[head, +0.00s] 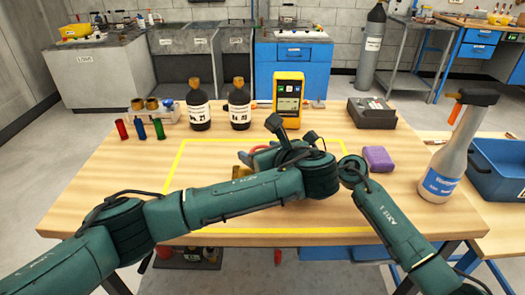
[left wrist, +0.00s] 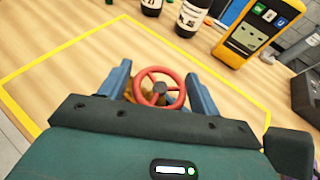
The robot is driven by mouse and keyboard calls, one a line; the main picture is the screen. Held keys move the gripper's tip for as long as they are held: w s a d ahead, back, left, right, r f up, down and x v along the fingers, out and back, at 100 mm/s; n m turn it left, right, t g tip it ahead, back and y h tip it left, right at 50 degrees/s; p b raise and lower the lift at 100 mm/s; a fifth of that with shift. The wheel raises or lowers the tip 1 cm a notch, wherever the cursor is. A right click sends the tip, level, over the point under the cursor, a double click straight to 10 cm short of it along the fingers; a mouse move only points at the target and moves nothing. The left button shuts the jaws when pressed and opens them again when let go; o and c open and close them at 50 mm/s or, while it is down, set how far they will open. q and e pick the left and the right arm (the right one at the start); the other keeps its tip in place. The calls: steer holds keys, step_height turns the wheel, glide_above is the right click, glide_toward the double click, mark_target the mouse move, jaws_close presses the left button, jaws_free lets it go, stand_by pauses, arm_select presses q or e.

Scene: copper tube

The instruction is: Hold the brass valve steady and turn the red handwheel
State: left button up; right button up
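The red handwheel (left wrist: 172,76) shows in the left wrist view, with the brass valve (left wrist: 131,92) partly visible beneath it. In the head view only a bit of the red wheel (head: 262,148) and of the brass (head: 240,172) shows behind my left arm. My left gripper (left wrist: 160,82) is open, its two blue fingers apart on either side of the wheel with visible gaps. Whether the fingertips are above the wheel or level with it I cannot tell. In the head view the left gripper (head: 246,158) is mostly hidden by the arm.
A yellow outline (head: 180,160) is marked on the wooden table (head: 90,190). Dark bottles (head: 198,110) and a yellow meter (head: 289,95) stand behind. A purple block (head: 378,159), spray bottle (head: 447,160) and black box (head: 371,113) are at right, small tubes (head: 140,132) at left.

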arm_select(q)
steer(key=shift+o, duration=1.2)
steer(key=shift+s+d, duration=0.1)
steer(key=shift+s, duration=0.05)
steer(key=v, duration=0.7)
steer(key=shift+r, duration=0.2)
steer(key=shift+s, duration=0.15)
